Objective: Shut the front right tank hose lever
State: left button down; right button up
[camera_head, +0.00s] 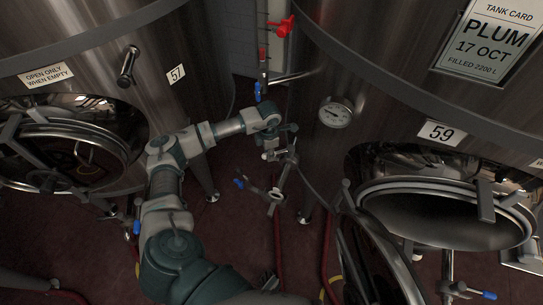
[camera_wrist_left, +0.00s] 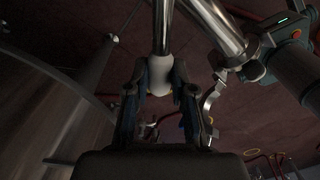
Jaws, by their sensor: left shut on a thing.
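The right tank (camera_head: 315,110), numbered 59, has a steel hose valve (camera_head: 278,180) low at its left side. A lever with a blue grip (camera_head: 240,183) sticks out left from its lower part. My left gripper (camera_head: 283,150) is at the upper part of this valve. In the left wrist view, the left gripper (camera_wrist_left: 160,105) is shut on a pale rounded piece (camera_wrist_left: 158,76) at the end of a steel pipe (camera_wrist_left: 163,25). A curved metal handle (camera_wrist_left: 213,92) is just right of the fingers. Whether the held piece is a lever grip, I cannot tell. My right gripper is not in view.
Tank 57 (camera_head: 150,60) stands at the left. A blue-gripped lever (camera_head: 490,295) is at the bottom right. A standing pipe with a red handle (camera_head: 282,27) is behind. The open round hatch (camera_head: 445,190) of tank 59 juts out at the right. Red hoses (camera_head: 278,240) cross the floor.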

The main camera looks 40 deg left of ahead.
pick_arm(q)
jog(key=shift+w+a, duration=0.1)
jog(key=shift+a, duration=0.2)
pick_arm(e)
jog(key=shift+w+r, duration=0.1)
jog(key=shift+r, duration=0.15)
pick_arm(q)
jog(key=c, duration=1.1)
grip_release()
jog(key=shift+c, duration=0.2)
jog(key=shift+o, duration=0.9)
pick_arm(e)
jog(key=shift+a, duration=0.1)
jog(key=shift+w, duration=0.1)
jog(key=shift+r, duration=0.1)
